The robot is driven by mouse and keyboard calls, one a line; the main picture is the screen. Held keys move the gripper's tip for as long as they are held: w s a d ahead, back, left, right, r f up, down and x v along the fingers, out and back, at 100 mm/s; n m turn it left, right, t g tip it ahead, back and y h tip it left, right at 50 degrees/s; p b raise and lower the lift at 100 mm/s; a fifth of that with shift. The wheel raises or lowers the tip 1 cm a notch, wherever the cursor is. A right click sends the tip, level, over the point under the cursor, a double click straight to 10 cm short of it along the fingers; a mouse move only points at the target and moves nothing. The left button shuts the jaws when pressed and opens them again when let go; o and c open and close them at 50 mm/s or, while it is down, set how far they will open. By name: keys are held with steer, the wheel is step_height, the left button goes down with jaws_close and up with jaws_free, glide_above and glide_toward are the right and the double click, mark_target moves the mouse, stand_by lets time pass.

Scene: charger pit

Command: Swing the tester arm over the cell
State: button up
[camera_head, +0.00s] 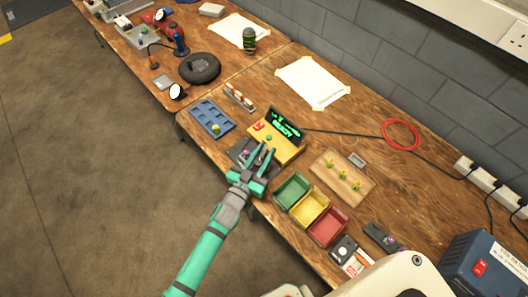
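The yellow tester (285,148) stands on the bench with a dark display (286,124) showing green text. It has a red part and a green button on its top. A dark cradle (236,151) sits at its left front, with a small purple-topped piece (246,154) in it, probably the cell. My teal gripper (263,151) is over the cradle's right side, close to the tester's front. Its two fingers are apart, with a gap between them and nothing clearly held. I cannot make out the tester arm; the fingers hide part of this area.
Green (292,191), yellow (309,207) and red (327,227) bins stand to the right of my gripper. A blue tray (205,112) with a small green piece lies to its left. A wooden board (351,187) with yellow pegs lies beyond the bins. A black cable runs behind.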

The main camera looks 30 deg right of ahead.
mark_target(256, 166)
steer(key=o, duration=0.4)
steer(key=shift+c, duration=0.2)
steer(key=shift+a, duration=0.15)
steer(key=v, duration=1)
steer(key=shift+s+a, duration=0.25)
steer(key=shift+c, duration=0.7)
